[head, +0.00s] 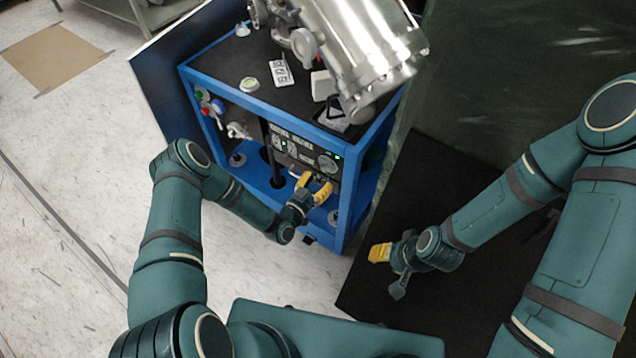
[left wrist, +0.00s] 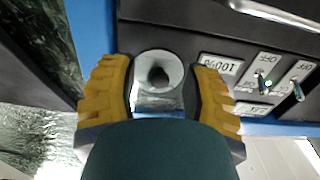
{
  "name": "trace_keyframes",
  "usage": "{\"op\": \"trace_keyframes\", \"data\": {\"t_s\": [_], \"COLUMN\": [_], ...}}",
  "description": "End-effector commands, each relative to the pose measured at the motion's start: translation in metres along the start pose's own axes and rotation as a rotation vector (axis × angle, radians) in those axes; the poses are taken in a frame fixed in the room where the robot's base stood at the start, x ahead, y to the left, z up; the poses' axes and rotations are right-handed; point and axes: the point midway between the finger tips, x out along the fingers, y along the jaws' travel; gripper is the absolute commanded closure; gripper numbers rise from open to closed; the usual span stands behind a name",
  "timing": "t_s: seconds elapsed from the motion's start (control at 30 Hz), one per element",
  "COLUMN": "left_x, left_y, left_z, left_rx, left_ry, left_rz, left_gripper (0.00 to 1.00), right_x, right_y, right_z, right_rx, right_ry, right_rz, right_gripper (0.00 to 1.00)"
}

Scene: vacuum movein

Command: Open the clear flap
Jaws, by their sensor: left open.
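The blue-framed cart (head: 344,195) carries a black control panel (head: 291,152) on its front. In the left wrist view, a pale round ring with a dark centre (left wrist: 158,72) is on the panel, with a shiny, see-through-looking piece (left wrist: 158,101) just below it. This piece may be the clear flap; its outline is not fully clear. My left gripper (head: 313,185) is open at the panel's lower right. Its yellow fingers stand on either side of the ring in the left wrist view (left wrist: 160,75); contact cannot be told. My right gripper (head: 380,253) is away from the cart, over the dark surface.
Switches (left wrist: 268,84) and labels sit right of the ring. A large metal cylinder (head: 360,50) and fittings stand on the cart's top. A dark mat (head: 375,300) lies right of the cart. Pale floor (head: 60,200) is open at left.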

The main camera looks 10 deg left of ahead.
Motion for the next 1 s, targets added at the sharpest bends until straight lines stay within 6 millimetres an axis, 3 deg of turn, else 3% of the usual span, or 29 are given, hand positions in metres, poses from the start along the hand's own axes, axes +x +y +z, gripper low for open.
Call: {"op": "trace_keyframes", "data": {"t_s": [0.27, 0.37, 0.4, 0.43, 0.77, 1.0], "left_x": [0.001, 0.001, 0.001, 0.001, 0.000, -0.002], "left_y": [0.000, 0.000, 0.000, 0.000, 0.000, -0.002], "left_z": [0.000, 0.000, 0.000, 0.000, 0.000, -0.006], "left_rx": [0.000, 0.000, 0.000, 0.000, 0.000, 0.001], "left_ry": [-0.001, -0.001, -0.001, -0.001, -0.008, -0.079], "left_rz": [0.000, 0.000, 0.000, 0.000, 0.000, 0.001], "left_gripper": [0.52, 0.81, 0.95, 1.00, 1.00, 1.00], "right_x": [0.000, 0.000, 0.000, 0.000, -0.001, -0.014], "right_y": [0.000, 0.000, 0.000, 0.000, 0.000, -0.005], "right_z": [0.000, 0.000, 0.000, 0.000, 0.000, 0.001], "right_rx": [0.000, 0.000, 0.000, 0.000, 0.000, 0.001], "right_ry": [0.000, 0.000, 0.000, 0.000, 0.000, -0.006], "right_rz": [0.000, 0.000, 0.000, 0.000, 0.000, 0.000], "right_gripper": [0.53, 0.53, 0.53, 0.53, 0.53, 0.53]}}
